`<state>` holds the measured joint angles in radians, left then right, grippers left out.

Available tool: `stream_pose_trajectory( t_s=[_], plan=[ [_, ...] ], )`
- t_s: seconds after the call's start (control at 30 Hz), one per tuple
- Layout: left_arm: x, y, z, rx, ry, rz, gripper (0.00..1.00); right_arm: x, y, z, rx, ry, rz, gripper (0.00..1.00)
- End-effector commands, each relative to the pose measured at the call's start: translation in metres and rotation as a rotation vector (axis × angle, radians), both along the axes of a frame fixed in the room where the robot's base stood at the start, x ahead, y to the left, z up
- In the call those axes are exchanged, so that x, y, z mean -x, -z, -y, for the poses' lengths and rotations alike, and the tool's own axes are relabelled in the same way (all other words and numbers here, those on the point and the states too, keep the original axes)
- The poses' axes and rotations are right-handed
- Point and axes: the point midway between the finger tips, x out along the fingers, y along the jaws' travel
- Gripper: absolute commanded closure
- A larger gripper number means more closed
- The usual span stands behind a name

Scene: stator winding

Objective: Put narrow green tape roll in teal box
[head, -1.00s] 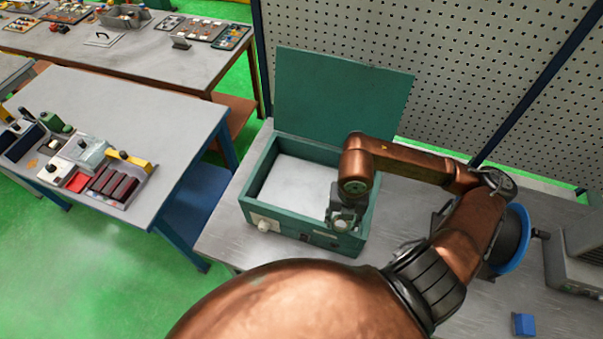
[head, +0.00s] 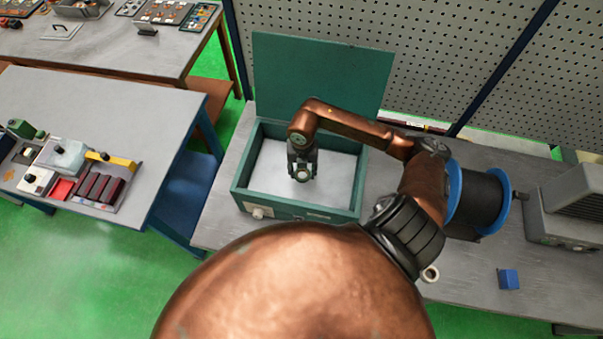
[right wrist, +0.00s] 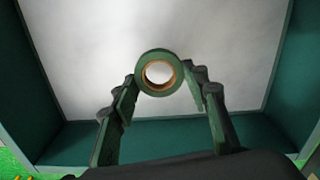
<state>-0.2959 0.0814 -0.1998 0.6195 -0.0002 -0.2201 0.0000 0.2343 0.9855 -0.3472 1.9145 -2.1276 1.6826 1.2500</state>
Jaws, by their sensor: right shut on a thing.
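The teal box (head: 243,199) stands on the grey bench with its lid (head: 318,78) raised at the back and a pale floor inside. My right gripper (head: 302,174) is over the box opening, within its walls. In the right wrist view, my right gripper (right wrist: 162,92) is shut on the narrow green tape roll (right wrist: 143,60), which has an orange-brown core and shows end-on between the fingertips. The pale floor shows beyond the roll; I cannot tell how high above it the roll is. My left gripper is not in view.
A blue-flanged spool (head: 480,202) and a grey machine (head: 565,215) stand to the right on the bench. A small blue block (head: 508,279) lies near the front. A perforated panel (head: 430,60) rises behind. Another table with parts (head: 95,105) is at the left.

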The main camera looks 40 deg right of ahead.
Motion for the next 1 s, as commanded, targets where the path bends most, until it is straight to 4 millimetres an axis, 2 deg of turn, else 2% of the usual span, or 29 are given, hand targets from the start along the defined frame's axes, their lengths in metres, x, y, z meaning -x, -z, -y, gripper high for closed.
stream_pose_trajectory(
  t_s=[0.03,0.13,0.2,0.33,0.43,0.67,0.8,0.83,1.0],
  plan=[
    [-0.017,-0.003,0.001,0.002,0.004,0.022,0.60,-0.002,0.003,0.000,0.000,0.000,-0.001,0.79],
    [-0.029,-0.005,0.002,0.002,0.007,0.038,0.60,-0.005,0.007,0.000,0.000,-0.001,-0.001,0.79],
    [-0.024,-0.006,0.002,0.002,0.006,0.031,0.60,-0.009,0.011,0.000,-0.001,-0.002,-0.002,0.79],
    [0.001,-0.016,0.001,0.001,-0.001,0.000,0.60,-0.008,0.027,-0.001,-0.002,-0.001,-0.005,0.79],
    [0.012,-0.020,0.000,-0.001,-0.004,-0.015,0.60,-0.009,0.039,0.000,-0.001,-0.001,-0.002,0.79],
    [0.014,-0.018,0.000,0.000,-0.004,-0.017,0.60,-0.009,0.043,0.001,0.001,-0.002,0.000,0.79],
    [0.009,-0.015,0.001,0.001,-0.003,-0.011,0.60,-0.009,0.047,0.001,0.001,-0.002,0.000,0.79],
    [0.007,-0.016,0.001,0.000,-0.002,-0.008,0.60,-0.009,0.046,0.001,0.001,-0.002,0.000,0.56],
    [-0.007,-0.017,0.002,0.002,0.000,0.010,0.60,-0.009,0.045,0.001,0.001,-0.002,0.000,0.44]
  ],
)
